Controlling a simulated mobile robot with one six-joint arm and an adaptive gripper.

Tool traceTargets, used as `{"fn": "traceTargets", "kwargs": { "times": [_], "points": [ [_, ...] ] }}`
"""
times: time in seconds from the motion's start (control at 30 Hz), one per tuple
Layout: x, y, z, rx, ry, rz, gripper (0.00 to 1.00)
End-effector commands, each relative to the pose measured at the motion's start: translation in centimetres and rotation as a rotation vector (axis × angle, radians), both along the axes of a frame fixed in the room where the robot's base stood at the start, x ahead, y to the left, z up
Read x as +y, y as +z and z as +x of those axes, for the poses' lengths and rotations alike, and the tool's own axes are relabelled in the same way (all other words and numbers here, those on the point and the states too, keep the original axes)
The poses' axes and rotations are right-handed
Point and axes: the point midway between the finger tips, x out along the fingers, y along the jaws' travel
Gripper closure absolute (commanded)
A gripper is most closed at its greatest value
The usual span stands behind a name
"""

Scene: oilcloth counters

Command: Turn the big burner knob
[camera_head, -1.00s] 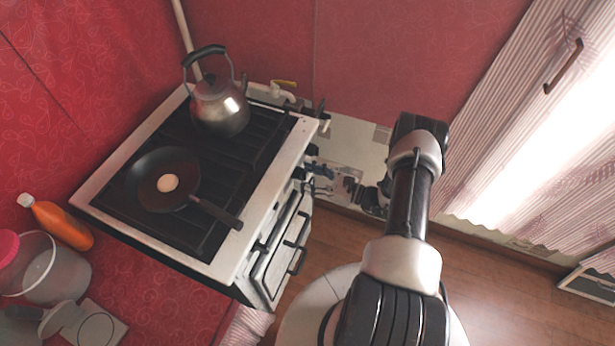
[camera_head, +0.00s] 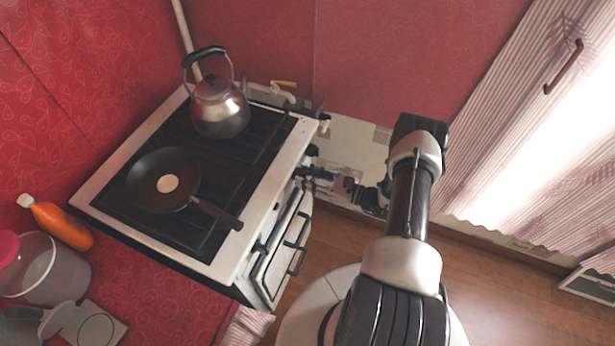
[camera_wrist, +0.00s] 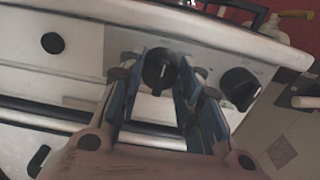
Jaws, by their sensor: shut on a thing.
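A black burner knob (camera_wrist: 158,72) on the light front panel of the stove (camera_wrist: 70,70) sits between the blue-sided fingers of my gripper (camera_wrist: 160,78) in the wrist view. My gripper is shut on this knob. In the head view my gripper (camera_head: 320,173) reaches the stove front from the right, and the knob in it is hidden. A second black knob (camera_wrist: 240,88) is to the right, just outside the right finger. A round black spot (camera_wrist: 52,43) is further left on the panel.
A steel kettle (camera_head: 220,108) and a frying pan (camera_head: 148,187) with an egg (camera_head: 167,184) stand on the stove top. The pan handle (camera_head: 217,213) points toward the stove front. The oven handle (camera_head: 299,247) juts out below. Open wood floor (camera_head: 500,290) lies to the right.

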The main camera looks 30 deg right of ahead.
Motion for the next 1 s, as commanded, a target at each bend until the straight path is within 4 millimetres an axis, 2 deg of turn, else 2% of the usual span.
{"fn": "traceTargets", "kwargs": {
  "times": [0.37, 1.0],
  "points": [
    [0.02, -0.16, -0.01, 0.08, 0.001, 0.103, 0.92],
    [0.02, -0.14, -0.01, 0.441, 0.001, 0.564, 0.92]
  ]
}}
